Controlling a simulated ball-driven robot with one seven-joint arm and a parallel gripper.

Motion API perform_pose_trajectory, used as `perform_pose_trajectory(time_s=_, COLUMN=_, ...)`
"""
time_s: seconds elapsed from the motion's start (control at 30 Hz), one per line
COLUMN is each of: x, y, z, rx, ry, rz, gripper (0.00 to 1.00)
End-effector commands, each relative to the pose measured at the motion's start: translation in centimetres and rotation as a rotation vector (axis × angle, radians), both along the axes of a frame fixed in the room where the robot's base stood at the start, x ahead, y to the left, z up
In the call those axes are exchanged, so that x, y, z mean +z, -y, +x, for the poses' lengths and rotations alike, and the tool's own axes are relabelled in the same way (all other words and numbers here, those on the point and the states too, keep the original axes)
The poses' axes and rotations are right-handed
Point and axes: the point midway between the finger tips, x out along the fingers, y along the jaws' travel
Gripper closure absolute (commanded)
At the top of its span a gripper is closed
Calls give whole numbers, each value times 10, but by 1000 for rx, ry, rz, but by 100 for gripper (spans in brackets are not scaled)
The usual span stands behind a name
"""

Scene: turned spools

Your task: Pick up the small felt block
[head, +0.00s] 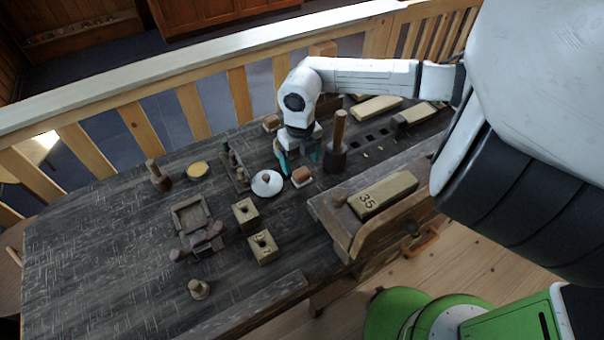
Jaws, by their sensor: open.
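A small brown block with a pale lower edge (302,177) lies on the dark workbench (110,235), just right of a white lidded dish; it looks most like the felt block. Another small brown block (271,122) lies farther back, left of my wrist, and its material is too small to tell. My gripper (300,163) points down with its teal fingers apart, just behind the first block. Nothing shows between the fingers. The height of the fingertips above the bench cannot be told.
A wooden mallet (336,155) stands upright close right of my gripper, and the white dish (267,184) sits close left. Two holed blocks (245,213) (263,248) and a block marked 35 (383,194) are nearer. The bench's left part is mostly clear. A railing (190,107) runs behind.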

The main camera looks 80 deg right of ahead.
Motion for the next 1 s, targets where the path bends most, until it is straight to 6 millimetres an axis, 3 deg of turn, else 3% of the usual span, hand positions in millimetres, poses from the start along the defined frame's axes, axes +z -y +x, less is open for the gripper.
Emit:
perform_pose_trajectory(time_s=0.33, x=-42, y=-3, z=-4, rx=-4, ry=1, rz=2, gripper=21)
perform_pose_trajectory(time_s=0.67, x=-49, y=-2, z=-4, rx=-1, ry=3, rz=0, gripper=21)
perform_pose_trajectory(time_s=1.0, x=-49, y=-2, z=-4, rx=-1, ry=3, rz=0, gripper=54)
